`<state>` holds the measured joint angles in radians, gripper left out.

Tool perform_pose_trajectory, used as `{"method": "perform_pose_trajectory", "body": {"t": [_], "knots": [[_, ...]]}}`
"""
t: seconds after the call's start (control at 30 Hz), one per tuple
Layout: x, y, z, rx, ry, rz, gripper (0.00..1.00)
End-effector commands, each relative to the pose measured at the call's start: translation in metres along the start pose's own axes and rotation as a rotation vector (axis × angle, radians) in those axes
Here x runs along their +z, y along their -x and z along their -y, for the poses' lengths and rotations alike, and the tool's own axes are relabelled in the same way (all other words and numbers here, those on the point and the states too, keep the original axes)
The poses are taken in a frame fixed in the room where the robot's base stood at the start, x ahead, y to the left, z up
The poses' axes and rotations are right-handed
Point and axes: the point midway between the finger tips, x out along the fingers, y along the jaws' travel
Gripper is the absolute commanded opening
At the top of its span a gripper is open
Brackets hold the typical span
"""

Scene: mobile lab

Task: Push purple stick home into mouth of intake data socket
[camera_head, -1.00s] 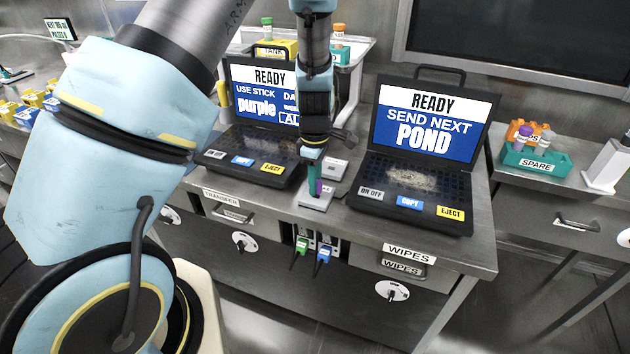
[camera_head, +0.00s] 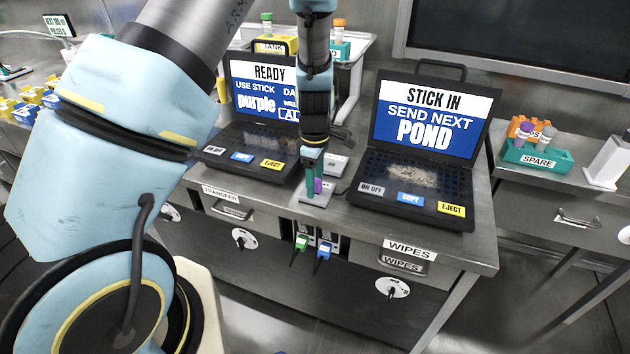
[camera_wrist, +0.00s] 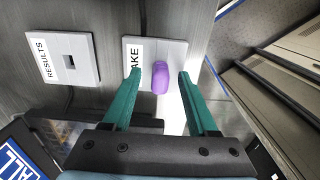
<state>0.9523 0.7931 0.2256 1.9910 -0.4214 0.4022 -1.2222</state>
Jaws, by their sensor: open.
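The purple stick (camera_wrist: 160,77) stands in the intake data socket (camera_wrist: 176,50), a pale plate whose label is partly hidden and reads "AKE" in the wrist view. The stick also shows small in the head view (camera_head: 318,186), above the socket plate (camera_head: 322,200). My gripper (camera_wrist: 159,75) has two teal fingers, one on each side of the stick, with gaps between them and it. In the head view my gripper (camera_head: 313,190) points down at the socket. How deep the stick sits in the mouth is hard to tell.
The results socket (camera_wrist: 68,62) is beside the intake socket, its slot empty. The right laptop (camera_head: 428,120) reads "STICK IN, SEND NEXT POND". The left laptop (camera_head: 262,90) reads "READY, USE STICK purple". A teal rack (camera_head: 537,158) labelled "SPARE" holds tubes on the right counter.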

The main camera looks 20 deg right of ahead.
Motion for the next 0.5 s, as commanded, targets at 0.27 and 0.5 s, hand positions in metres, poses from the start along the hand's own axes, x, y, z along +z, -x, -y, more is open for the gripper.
{"method": "perform_pose_trajectory", "body": {"t": [0.27, 0.5], "knots": [[0.001, 0.021, -0.001, 0.004, 0.000, 0.000, 0.59], [0.001, 0.069, -0.001, 0.006, -0.002, 0.001, 0.59]]}}
